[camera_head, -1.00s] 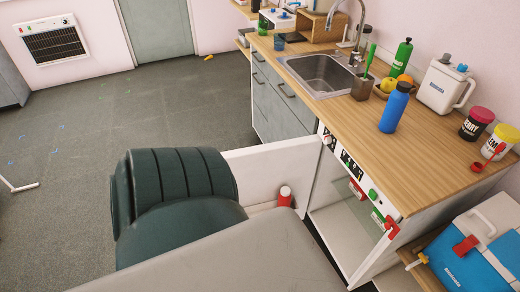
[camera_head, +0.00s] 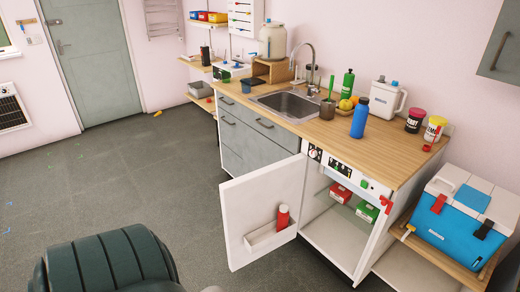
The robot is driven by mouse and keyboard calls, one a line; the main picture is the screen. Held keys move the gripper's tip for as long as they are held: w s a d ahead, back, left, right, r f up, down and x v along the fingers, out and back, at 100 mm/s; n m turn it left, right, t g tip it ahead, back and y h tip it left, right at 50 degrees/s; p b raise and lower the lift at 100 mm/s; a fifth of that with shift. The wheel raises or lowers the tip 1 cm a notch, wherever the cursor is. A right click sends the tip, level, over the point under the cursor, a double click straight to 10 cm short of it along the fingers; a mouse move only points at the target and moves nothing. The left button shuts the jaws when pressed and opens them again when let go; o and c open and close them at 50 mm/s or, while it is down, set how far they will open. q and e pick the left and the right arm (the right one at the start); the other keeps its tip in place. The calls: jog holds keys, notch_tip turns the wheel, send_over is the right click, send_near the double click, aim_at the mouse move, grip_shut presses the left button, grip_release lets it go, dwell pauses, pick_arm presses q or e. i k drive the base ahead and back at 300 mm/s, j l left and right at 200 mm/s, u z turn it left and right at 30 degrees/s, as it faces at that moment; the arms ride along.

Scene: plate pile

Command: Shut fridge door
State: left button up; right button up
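The fridge (camera_head: 367,242) is a white unit under the wooden counter. Its white door (camera_head: 241,205) stands open, swung out to the left, with its inner side in view. A door shelf (camera_head: 262,239) holds a red bottle (camera_head: 283,217). Inside the fridge, a red box (camera_head: 341,193) and a green box (camera_head: 367,211) sit on a shelf. Neither of my grippers shows in the head view, so their state is hidden.
A dark green padded seat-like object (camera_head: 110,265) stands at the bottom left, apart from the door. A blue and white cooler (camera_head: 452,231) sits on a low wooden shelf to the right. The grey floor (camera_head: 130,170) left of the door is clear.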

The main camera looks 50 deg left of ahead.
aim_at(251, 203)
jog(key=j+z, duration=0.2)
jog(key=z, duration=0.15)
jog(key=k+j+z, duration=0.1)
jog(key=z, duration=0.25)
jog(key=j+z, duration=0.35)
jog(key=k+j, duration=0.15)
jog(key=j, duration=0.45)
jog(key=k+j, duration=0.15)
jog(key=j, duration=0.45)
jog(key=k+j, duration=0.15)
jog(key=j, duration=0.4)
jog(key=k+j, duration=0.15)
jog(key=j, duration=0.45)
jog(key=k+j, duration=0.15)
jog(key=j, duration=0.45)
jog(key=k+j, duration=0.15)
jog(key=j, duration=0.45)
jog(key=k+j, duration=0.15)
jog(key=j, duration=0.45)
jog(key=k+j, duration=0.15)
jog(key=j, duration=0.45)
